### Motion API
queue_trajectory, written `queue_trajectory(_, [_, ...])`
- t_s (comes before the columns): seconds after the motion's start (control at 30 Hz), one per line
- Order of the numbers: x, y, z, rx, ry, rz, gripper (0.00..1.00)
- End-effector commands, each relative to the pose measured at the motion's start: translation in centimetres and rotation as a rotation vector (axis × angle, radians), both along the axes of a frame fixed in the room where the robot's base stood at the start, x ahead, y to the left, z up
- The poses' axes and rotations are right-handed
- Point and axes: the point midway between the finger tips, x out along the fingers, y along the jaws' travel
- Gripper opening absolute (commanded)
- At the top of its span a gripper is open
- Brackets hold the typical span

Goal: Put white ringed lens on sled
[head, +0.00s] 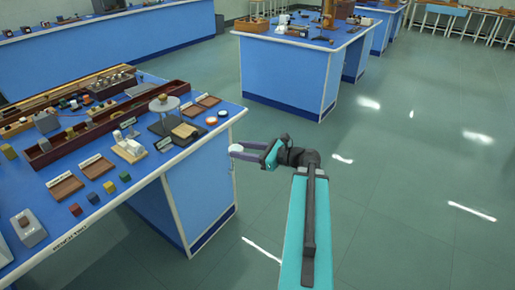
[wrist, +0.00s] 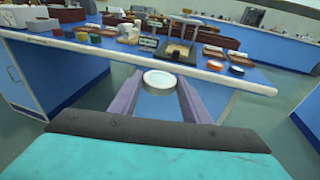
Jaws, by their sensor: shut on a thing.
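The white ringed lens (wrist: 160,79) is a pale disc with a white rim, held between the two purple-grey fingertips of my gripper (wrist: 161,84) in the wrist view. In the head view my gripper (head: 238,151) reaches past the right edge of the near blue bench, and the white lens (head: 236,147) shows at its tip. The lens is apart from the bench top. I cannot tell surely which piece is the sled; a pale block-like fitting (head: 128,147) stands on the bench beside the long dark-red trough (head: 92,128).
The near bench (head: 190,160) is crowded with trays, coloured cubes and a round-topped stand (head: 163,104). An orange-ringed disc (head: 211,121) and a dark-ringed disc (head: 223,113) lie near its right corner. Another blue bench (head: 285,65) stands behind. The floor to the right is clear.

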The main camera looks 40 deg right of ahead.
Motion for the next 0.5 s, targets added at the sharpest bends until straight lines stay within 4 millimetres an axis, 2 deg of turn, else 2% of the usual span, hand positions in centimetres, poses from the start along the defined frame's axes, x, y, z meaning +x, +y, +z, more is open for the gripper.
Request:
queue_trajectory(0.3, [4.0,8.7,-0.5,0.004,0.003,0.147,0.20])
queue_trajectory(0.5, [5.8,14.6,-0.8,0.006,0.004,0.242,0.20])
